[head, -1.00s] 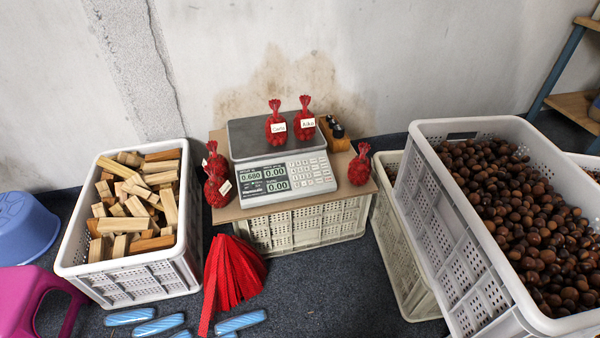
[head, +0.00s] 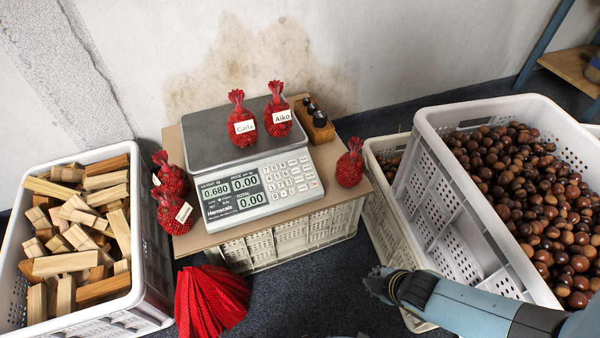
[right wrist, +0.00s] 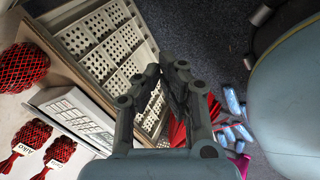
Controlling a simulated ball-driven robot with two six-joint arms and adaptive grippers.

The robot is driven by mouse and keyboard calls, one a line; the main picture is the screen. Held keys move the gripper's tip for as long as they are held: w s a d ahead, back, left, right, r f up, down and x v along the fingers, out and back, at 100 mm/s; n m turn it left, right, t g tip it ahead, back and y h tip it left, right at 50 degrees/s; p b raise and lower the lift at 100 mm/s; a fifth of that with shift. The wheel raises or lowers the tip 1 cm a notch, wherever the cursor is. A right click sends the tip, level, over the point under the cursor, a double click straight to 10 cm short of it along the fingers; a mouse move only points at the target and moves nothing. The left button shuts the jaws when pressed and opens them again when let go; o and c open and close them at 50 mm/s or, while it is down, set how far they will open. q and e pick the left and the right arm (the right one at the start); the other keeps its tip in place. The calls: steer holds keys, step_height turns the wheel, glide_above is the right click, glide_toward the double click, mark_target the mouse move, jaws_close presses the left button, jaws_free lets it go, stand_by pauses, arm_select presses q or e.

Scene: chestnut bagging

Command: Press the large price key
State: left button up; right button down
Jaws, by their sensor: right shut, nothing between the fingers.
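The scale (head: 236,193) stands on a board over a crate, its display reading 0.680, 0.00 and 0.00. Its keypad (head: 287,180) is right of the display; the keys are too small to tell the large price key apart. Two red net bags, labelled Carla (head: 242,125) and Aiko (head: 278,117), are on the pan. My right gripper (head: 373,284) is shut and empty, low and to the right of the scale, apart from it. In the right wrist view its fingers (right wrist: 170,72) are closed, with the scale (right wrist: 72,115) at left. My left gripper is not in view.
Red net bags (head: 174,213) stand left of the scale, and one (head: 350,166) stands right of it. A wooden block with dark knobs (head: 318,121) is behind the keypad. A wood crate (head: 137,220) is left, a chestnut crate (head: 440,170) right. Red netting (head: 208,303) lies in front.

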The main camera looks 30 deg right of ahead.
steer(key=w+r+n+t+b, duration=0.2)
steer(key=w+r+n, duration=0.15)
steer(key=w, duration=0.45)
steer(key=w+r+n+t+b, duration=0.2)
steer(key=w+n, duration=0.3)
steer(key=w, duration=0.3)
step_height(320, 180, up, 9)
steer(key=n+t+b, duration=0.3)
steer(key=n, duration=0.4)
glide_above(302, 188)
steer(key=s, duration=0.4)
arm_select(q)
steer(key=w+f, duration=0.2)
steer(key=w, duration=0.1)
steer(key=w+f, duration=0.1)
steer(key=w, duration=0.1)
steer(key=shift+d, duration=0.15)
arm_select(e)
steer(key=shift+s+r+h, duration=0.1)
steer(key=shift+r+h, duration=0.1)
steer(key=shift+h, duration=0.1)
steer(key=shift+f, duration=0.1)
